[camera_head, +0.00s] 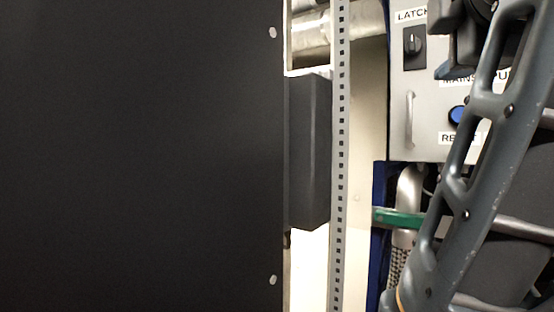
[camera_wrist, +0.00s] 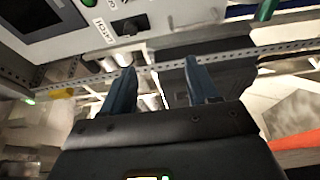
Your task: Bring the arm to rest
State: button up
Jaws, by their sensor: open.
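My arm (camera_head: 490,150) crosses the right side of the head view, in front of a grey control panel (camera_head: 398,120). My gripper (camera_wrist: 160,66) shows in the wrist view with its two dark blue fingers apart and nothing between them. The same panel seems to show in the wrist view (camera_wrist: 75,35), turned over, beyond the fingers. In the head view a dark part at the top right may be my gripper or wrist, but I cannot tell which. My arm hides part of the panel and its labels.
The panel carries a black rotary switch (camera_head: 414,47), a metal handle (camera_head: 409,118) and a blue button (camera_head: 457,115). A large black panel (camera_head: 140,160) fills the left. A perforated grey upright (camera_head: 340,180) stands between. A green bar (camera_head: 398,219) lies close to my arm.

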notch_tip(320, 180, down, 30)
jog(key=w+m+y, duration=0.2)
jog(key=s+f+m+y, duration=0.1)
jog(key=s+f, duration=0.4)
jog(key=f, duration=0.3)
jog(key=s+f+m+y, duration=0.1)
jog(key=s+f+m, duration=0.1)
jog(key=s+f, duration=0.45)
jog(key=s+f+m+g, duration=0.1)
jog(key=s+f+m, duration=0.2)
jog(key=s, duration=0.6)
jog(key=s+d+f+m, duration=0.1)
jog(key=s+f+m, duration=0.2)
jog(key=s, duration=0.6)
jog(key=s+f+m+g+b, duration=0.1)
jog(key=s+f+m, duration=0.1)
jog(key=s, duration=0.7)
jog(key=shift+s+d+f+m+g+y, duration=0.15)
jog(key=shift+d+f+m+g+y, duration=0.2)
jog(key=shift+m, duration=0.55)
jog(key=shift+a+f, duration=0.1)
